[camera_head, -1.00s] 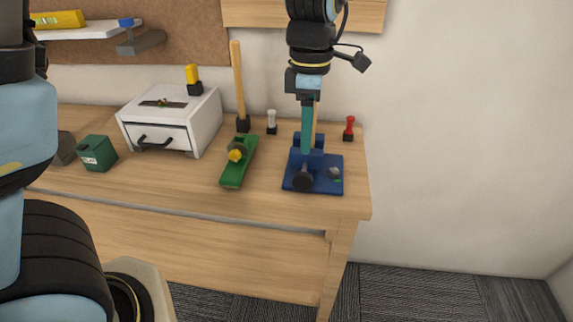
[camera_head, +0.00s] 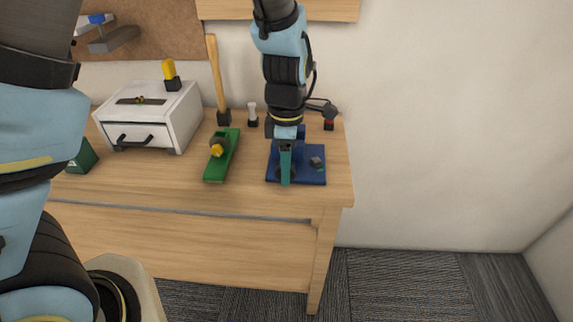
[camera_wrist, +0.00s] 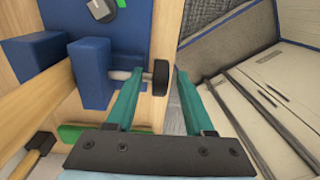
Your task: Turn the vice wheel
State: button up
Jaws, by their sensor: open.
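The blue vice (camera_head: 313,176) stands on the right end of the wooden bench. In the wrist view its blue body (camera_wrist: 93,72) is at upper left, with a short shaft leading to the black vice wheel (camera_wrist: 160,78). My gripper (camera_wrist: 161,74) is open, with its teal fingertips on either side of the wheel. A gap shows at the right finger; contact at the left one is unclear. In the head view my gripper (camera_head: 285,181) points down over the front of the vice and mostly hides the wheel.
A green tool (camera_head: 222,160) with a yellow knob lies left of the vice. A white drawer box (camera_head: 155,115), an upright wooden handle (camera_head: 216,75) and a white-topped tool (camera_head: 252,115) stand behind. The bench's front edge is close to the wheel.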

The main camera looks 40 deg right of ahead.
grip_shut()
dwell(0.4)
jog(key=shift+f+b, duration=0.1)
jog(key=shift+b, duration=0.5)
jog(key=b, duration=0.1)
jog(key=g+h+b, duration=0.1)
jog(key=b, duration=0.1)
jog(key=h+b, duration=0.1)
jog(key=shift+w+a+f+g+b, duration=0.2)
jog(key=shift+w+f+g+b, duration=0.05)
jog(key=shift+w+g+b, duration=0.1)
jog(key=g+h+b, duration=0.1)
jog(key=h+b, duration=0.1)
jog(key=b, duration=0.2)
jog(key=g+h+b, duration=0.2)
jog(key=b, duration=0.2)
jog(key=shift+w+a+f, duration=0.15)
jog(key=shift+a, duration=0.2)
jog(key=g+h+b, duration=0.2)
jog(key=h+b, duration=0.1)
jog(key=shift+w+a+g, duration=0.15)
jog(key=shift+g, duration=0.1)
jog(key=shift+a+f+g+h+b, duration=0.1)
jog(key=shift+g+h+b, duration=0.45)
jog(key=shift+g+h, duration=0.15)
jog(key=shift+a+f+g+h+b, duration=0.1)
jog(key=shift+g+h+b, duration=0.5)
jog(key=shift+h, duration=0.2)
